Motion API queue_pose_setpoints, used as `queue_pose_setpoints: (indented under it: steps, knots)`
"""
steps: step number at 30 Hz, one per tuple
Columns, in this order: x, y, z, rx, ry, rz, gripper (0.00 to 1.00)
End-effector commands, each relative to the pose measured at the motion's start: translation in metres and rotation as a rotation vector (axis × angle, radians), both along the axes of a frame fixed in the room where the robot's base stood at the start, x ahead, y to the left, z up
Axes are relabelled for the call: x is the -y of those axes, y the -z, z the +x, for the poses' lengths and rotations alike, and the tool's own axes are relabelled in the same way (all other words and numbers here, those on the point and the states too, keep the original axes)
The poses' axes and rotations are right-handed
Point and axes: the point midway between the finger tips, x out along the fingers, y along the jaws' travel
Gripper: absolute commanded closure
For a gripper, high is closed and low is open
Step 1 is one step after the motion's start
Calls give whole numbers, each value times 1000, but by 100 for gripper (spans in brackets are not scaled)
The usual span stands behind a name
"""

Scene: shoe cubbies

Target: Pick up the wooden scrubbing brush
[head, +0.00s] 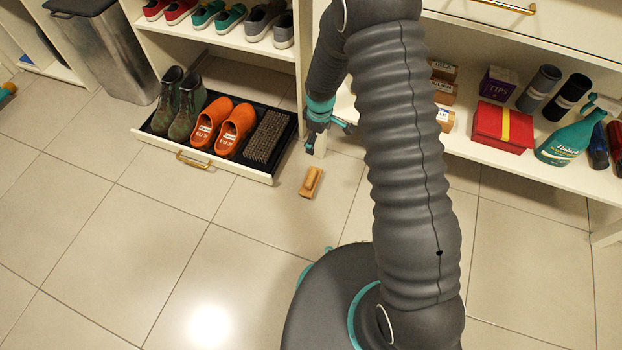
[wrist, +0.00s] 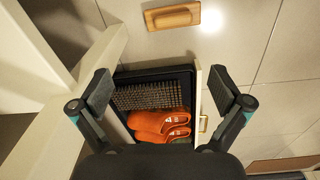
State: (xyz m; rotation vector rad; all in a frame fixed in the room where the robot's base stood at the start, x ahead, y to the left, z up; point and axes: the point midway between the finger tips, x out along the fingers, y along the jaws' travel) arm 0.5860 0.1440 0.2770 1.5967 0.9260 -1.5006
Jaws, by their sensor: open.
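The wooden scrubbing brush (head: 311,182) lies on the tiled floor, just in front of the right corner of the open drawer. In the wrist view the brush (wrist: 172,17) is at the top, beyond my fingertips and apart from them. My gripper (head: 328,133) is in the air near the drawer's right end and the cubby's upright. In the wrist view my gripper (wrist: 165,90) has its two fingers spread wide with nothing between them, above the drawer. The underside of the brush is hidden.
The pulled-out drawer (head: 224,166) holds green boots (head: 187,105), orange shoes (head: 235,128) and a bristly brown mat (head: 267,137). A shelf at right holds a red box (head: 503,127) and a spray bottle (head: 570,138). A grey bin (head: 110,50) stands at left. Floor in front is clear.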

Motion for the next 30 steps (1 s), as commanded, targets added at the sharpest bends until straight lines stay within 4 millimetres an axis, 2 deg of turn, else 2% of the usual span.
queue_pose_setpoints:
  steps: [1, 3, 6, 14, 24, 30]
  knots:
    - [-4, 18, -2, -18, -30, -7, 0]
    - [-9, 38, -4, -30, -66, -10, 0]
    - [-13, 59, -7, -44, -106, -15, 0]
    - [-16, 92, -10, -55, -140, -20, 0]
    - [-17, 150, -10, -55, -139, -19, 0]
    - [-17, 164, -10, -53, -138, -18, 0]
